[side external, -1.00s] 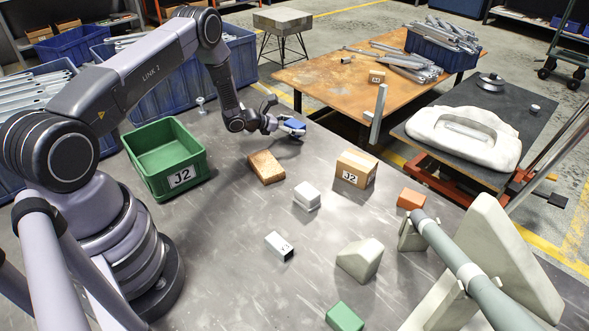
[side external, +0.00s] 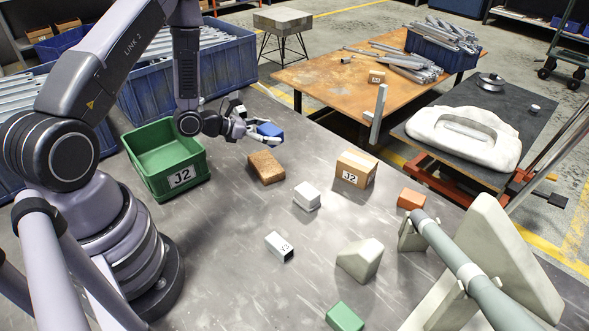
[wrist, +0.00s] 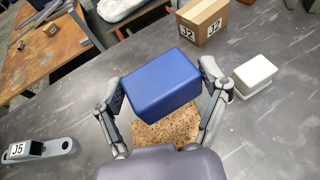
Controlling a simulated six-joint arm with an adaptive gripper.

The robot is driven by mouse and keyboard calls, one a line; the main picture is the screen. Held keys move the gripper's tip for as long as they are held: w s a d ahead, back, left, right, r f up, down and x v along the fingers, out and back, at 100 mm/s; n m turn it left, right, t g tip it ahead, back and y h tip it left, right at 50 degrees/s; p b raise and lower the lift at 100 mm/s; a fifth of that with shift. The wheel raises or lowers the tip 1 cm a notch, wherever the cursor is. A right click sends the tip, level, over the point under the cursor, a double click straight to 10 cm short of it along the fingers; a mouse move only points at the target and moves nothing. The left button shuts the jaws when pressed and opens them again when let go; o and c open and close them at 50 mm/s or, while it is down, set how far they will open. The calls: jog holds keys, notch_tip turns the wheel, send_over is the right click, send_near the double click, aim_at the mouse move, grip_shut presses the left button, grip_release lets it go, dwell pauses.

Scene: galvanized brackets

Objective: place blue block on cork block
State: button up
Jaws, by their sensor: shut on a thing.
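The blue block (side external: 270,130) is held between the fingers of my gripper (side external: 252,132), which is shut on it. In the wrist view the blue block (wrist: 161,82) sits between both fingertips, slightly tilted in the picture. The cork block (side external: 266,168) lies flat on the grey table, just below the held block in the side view. In the wrist view the cork block (wrist: 165,128) shows partly behind the blue block, and its near part is hidden by my gripper body. The blue block appears raised above the cork block, apart from it.
A green bin (side external: 165,160) marked J2 stands left of the cork block. A cardboard box (side external: 355,170), white blocks (side external: 307,196), an orange block (side external: 411,199) and a green block (side external: 344,317) stand on the table. A grey bracket (wrist: 38,150) shows in the wrist view.

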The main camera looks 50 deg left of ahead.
aim_at(272, 168)
jog(key=f, duration=0.8)
jog(key=shift+s+d, duration=0.15)
jog(key=shift+d, duration=0.15)
jog(key=shift+f, duration=0.1)
jog(key=o, duration=1.2)
jog(key=shift+f, duration=0.1)
